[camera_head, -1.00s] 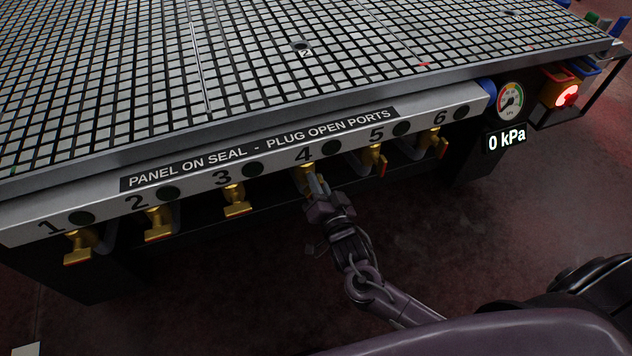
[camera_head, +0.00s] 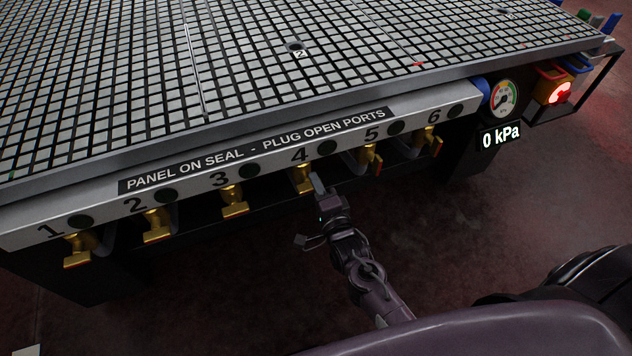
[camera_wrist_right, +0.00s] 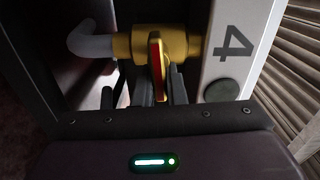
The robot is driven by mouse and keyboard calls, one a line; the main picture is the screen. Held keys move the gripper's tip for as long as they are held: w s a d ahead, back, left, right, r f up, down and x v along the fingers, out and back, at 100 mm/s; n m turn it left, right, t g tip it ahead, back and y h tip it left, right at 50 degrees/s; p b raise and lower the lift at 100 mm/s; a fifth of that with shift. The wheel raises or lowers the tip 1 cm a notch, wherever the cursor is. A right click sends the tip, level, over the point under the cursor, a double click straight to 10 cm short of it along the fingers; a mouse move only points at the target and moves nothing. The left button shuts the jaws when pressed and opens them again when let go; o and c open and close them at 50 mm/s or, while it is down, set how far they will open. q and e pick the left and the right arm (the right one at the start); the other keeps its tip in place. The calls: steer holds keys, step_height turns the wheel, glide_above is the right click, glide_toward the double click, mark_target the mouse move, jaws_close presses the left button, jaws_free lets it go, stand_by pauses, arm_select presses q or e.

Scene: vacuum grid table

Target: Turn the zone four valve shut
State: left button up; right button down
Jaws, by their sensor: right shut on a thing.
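The zone four valve (camera_head: 303,175) is a brass valve under the number 4 on the table's front rail. Its handle now looks crosswise, like those of valves 1 to 3. In the right wrist view the handle (camera_wrist_right: 157,68) is yellow with a red edge and stands between the dark fingers. My right gripper (camera_head: 318,186) is at this valve, shut on the handle; its fingers partly cover the handle's right side in the head view. My left gripper is not in view.
Valve 3 (camera_head: 234,198) is on the left and valve 5 (camera_head: 371,157) close on the right. The rail (camera_head: 95,200) and grid table (camera_head: 150,80) lie above. A gauge (camera_head: 503,98) reads 0 kPa beside a lit red lamp (camera_head: 560,93).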

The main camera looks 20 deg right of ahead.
steer(key=shift+m, duration=0.3)
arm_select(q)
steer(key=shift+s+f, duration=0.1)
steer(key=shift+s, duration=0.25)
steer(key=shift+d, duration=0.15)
arm_select(e)
steer(key=c, duration=1.5)
jaws_free()
steer(key=shift+f, duration=0.1)
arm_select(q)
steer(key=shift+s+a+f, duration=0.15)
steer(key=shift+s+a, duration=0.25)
arm_select(e)
steer(key=s, duration=0.7)
steer(key=shift+s+d, duration=0.15)
steer(key=shift+s, duration=0.25)
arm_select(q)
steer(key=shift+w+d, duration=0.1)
